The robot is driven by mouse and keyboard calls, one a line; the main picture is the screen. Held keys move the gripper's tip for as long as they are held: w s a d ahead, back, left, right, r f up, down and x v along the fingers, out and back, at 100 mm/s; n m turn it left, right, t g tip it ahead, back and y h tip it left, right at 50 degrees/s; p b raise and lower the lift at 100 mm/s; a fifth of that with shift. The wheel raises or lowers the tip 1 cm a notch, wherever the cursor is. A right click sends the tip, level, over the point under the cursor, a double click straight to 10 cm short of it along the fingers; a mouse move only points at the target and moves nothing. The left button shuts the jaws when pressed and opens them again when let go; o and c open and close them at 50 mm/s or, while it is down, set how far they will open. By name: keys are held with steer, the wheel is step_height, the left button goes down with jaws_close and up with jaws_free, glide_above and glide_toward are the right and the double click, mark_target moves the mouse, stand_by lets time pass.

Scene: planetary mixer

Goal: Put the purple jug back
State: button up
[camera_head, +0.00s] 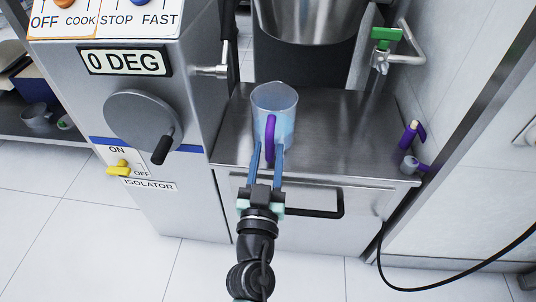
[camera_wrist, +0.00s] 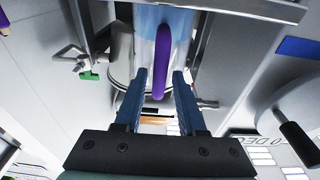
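The purple jug (camera_head: 284,102) has a clear bluish body and a purple handle (camera_head: 270,138). It stands upright on the steel surface below the mixer bowl, with its handle facing my gripper. My gripper (camera_head: 267,148) is at the handle, its two blue fingers spread. In the wrist view, the handle (camera_wrist: 162,62) shows between the fingertips of my gripper (camera_wrist: 160,75), with a gap on each side. The jug's body (camera_wrist: 146,25) is beyond the fingertips and partly cut off by the top edge.
The steel surface (camera_head: 345,135) is clear around the jug. The mixer bowl (camera_head: 310,18) hangs above and behind. The control cabinet (camera_head: 190,120) with a crank handle stands at left. A green-handled tap (camera_head: 386,36) and purple-handled fittings (camera_head: 412,135) are at right. A black drawer handle (camera_head: 325,205) is below.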

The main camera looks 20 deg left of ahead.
steer(key=shift+o, duration=0.5)
steer(key=shift+r, duration=0.1)
steer(key=b+v, duration=0.2)
steer(key=v, duration=1)
steer(key=shift+r, duration=0.1)
